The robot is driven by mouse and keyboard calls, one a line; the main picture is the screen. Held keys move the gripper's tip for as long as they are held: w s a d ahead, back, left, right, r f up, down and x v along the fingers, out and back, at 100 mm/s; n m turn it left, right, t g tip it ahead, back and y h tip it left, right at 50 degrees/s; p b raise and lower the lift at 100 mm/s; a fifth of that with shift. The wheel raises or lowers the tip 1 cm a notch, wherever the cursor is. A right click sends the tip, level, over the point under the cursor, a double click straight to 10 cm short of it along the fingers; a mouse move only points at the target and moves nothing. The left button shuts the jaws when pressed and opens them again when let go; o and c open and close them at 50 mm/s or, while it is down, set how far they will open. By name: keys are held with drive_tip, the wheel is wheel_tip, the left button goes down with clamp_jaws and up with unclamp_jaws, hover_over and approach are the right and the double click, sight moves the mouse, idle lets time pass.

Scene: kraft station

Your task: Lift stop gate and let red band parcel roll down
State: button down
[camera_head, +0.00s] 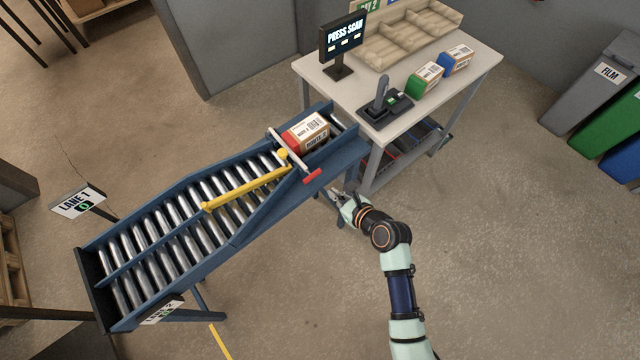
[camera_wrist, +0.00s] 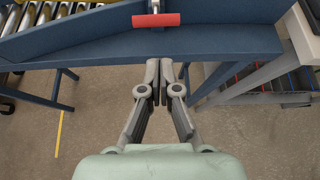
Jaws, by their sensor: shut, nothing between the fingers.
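The red band parcel (camera_head: 307,132), a brown box with a red end and a white label, sits at the upper end of the roller conveyor (camera_head: 185,225). The stop gate (camera_head: 292,156) is a pale bar lying across the conveyor just in front of the parcel, with a red handle (camera_head: 312,176) sticking out past the near side wall. The red handle also shows at the top of the wrist view (camera_wrist: 156,20). My gripper (camera_head: 337,195) is shut and empty, outside the near side wall and a little apart from the handle. The parcel is not in the wrist view.
A yellow diverter arm (camera_head: 245,188) lies over the rollers below the gate. A white table (camera_head: 440,75) with a screen (camera_head: 342,45), a scanner stand (camera_head: 384,105), and green (camera_head: 425,77) and blue (camera_head: 456,59) banded parcels stands behind.

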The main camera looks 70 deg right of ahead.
sight(318, 182)
drive_tip(key=b+x, duration=0.3)
drive_tip(key=x, duration=0.7)
drive_tip(key=shift+a, duration=0.1)
drive_tip(key=shift+r, duration=0.1)
